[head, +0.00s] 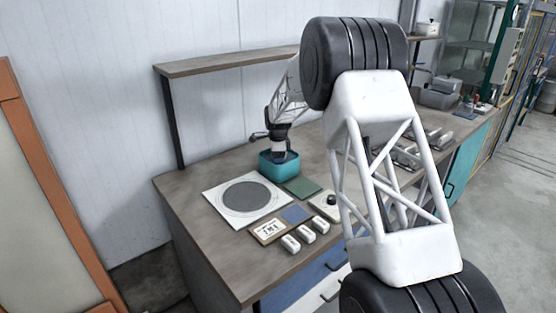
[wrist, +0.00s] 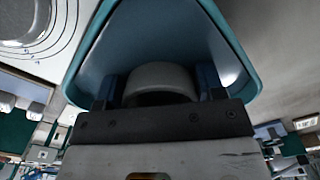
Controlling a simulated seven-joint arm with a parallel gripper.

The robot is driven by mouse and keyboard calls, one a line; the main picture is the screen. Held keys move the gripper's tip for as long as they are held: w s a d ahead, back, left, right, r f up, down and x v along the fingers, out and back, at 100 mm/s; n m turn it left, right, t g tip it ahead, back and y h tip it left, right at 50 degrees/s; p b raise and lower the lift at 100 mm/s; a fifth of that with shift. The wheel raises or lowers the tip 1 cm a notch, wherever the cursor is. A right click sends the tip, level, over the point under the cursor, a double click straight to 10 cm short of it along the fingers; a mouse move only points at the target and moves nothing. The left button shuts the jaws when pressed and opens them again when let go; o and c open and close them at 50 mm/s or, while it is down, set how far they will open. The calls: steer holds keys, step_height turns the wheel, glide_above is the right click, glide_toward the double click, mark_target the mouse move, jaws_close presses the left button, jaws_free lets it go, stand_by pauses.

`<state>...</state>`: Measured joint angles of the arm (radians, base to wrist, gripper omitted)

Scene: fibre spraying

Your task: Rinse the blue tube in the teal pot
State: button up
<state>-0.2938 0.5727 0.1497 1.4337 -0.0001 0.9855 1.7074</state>
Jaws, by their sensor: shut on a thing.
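The teal pot (head: 279,168) stands on the bench, beside the back right of the white board. My gripper (head: 280,152) points down into its opening, and the pot's walls hide the fingertips in the head view. In the wrist view, the teal rim of the pot (wrist: 82,45) surrounds my gripper (wrist: 162,82). It is shut on a grey, rounded end, seemingly of the blue tube (wrist: 160,76), with dark blue strips at both sides. The rest of the tube is hidden, and I cannot tell whether it touches the pot's floor.
A white board with a grey disc (head: 247,196) lies left of the pot. A green pad (head: 302,187), a blue pad (head: 296,214), a labelled card (head: 268,230) and three white blocks (head: 306,236) lie in front. A raised shelf (head: 225,63) runs behind.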

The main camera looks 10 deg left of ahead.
steer(key=shift+f, duration=0.15)
steer(key=shift+f, duration=0.9)
steer(key=shift+r, duration=0.1)
steer(key=shift+r, duration=1)
steer(key=shift+f, duration=0.1)
steer(key=shift+f, duration=1)
steer(key=shift+r, duration=0.15)
step_height(320, 180, up, 9)
steer(key=shift+r, duration=0.2)
stand_by(0.7)
